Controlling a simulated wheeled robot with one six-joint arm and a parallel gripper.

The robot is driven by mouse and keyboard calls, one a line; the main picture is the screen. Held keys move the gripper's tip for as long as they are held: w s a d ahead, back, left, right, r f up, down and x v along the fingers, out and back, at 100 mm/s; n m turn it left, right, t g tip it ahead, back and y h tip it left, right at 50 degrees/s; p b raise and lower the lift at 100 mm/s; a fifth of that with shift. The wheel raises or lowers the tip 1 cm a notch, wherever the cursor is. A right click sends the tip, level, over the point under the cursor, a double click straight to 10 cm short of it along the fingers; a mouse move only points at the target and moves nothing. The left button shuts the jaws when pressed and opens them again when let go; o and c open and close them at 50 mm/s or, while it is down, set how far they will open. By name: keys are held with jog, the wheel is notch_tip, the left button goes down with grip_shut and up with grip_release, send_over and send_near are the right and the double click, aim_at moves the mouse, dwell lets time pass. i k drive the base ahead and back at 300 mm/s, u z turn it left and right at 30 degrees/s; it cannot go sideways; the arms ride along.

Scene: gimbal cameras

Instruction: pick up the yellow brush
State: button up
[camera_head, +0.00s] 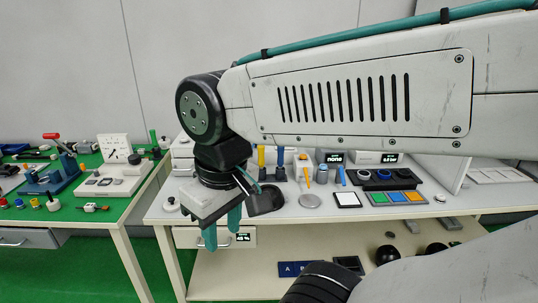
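My gripper (222,234) hangs at the end of my arm in front of the white table's front edge, its two teal fingers pointing down. The fingers stand apart with nothing visible between them. An upright yellow-handled thing (261,156) stands behind my gripper, to its right, next to a similar blue one (281,157). A slim orange-yellow thing (307,175) stands further right. Both are small in the view, and I cannot tell which is the yellow brush. My gripper is apart from both.
A green-topped table (50,213) with tools stands left, across a gap. My arm hides part of the back.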

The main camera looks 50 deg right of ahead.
aim_at(261, 148)
jog(key=z, duration=0.8)
jog(key=i, duration=0.85)
jog(key=z, duration=0.9)
